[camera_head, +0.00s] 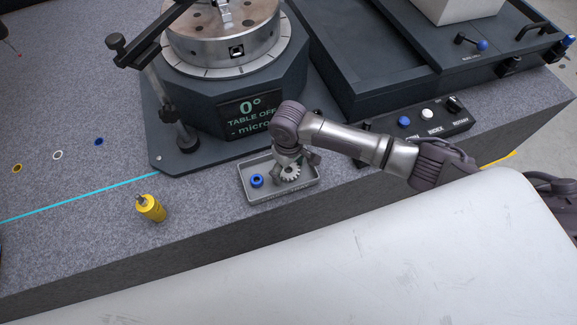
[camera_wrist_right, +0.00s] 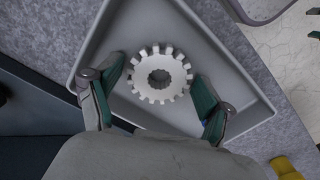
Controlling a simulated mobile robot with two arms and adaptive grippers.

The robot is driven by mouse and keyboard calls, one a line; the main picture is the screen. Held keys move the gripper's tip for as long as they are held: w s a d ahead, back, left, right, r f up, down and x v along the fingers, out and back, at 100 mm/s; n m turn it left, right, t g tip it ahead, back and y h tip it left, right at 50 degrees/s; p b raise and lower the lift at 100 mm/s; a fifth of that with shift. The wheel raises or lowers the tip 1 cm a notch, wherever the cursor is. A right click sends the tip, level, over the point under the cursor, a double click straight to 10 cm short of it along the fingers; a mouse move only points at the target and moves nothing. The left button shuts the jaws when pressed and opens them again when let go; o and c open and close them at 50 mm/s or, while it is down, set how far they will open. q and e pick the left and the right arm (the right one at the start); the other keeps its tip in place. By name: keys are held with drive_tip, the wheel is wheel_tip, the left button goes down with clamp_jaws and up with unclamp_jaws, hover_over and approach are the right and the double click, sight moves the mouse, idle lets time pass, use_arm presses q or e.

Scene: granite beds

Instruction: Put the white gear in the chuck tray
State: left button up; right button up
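The white gear (camera_head: 290,173) lies flat in the right half of a small grey tray (camera_head: 272,196) on the granite bed's near edge. In the right wrist view the gear (camera_wrist_right: 160,75) sits on the tray floor, inside the tray's walls (camera_wrist_right: 236,62). My right gripper (camera_head: 297,160) is low over the tray. Its two fingers (camera_wrist_right: 158,84) are spread on either side of the gear, with a gap visible on each side. A blue ring (camera_head: 257,181) lies in the tray's left half. My left gripper is not in view.
A yellow cylinder (camera_head: 151,208) stands left of the tray. Behind it is the dark base of a rotary table (camera_head: 235,45) with a display (camera_head: 252,115). A button panel (camera_head: 425,122) is at right. The granite at left (camera_head: 60,120) is mostly clear.

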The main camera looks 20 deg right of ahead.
idle(0.3)
wheel_tip(320, 180, up, 12)
drive_tip(key=shift+r+p, duration=0.15)
drive_tip(key=shift+p, duration=0.15)
drive_tip(key=shift+a, duration=0.1)
idle(0.7)
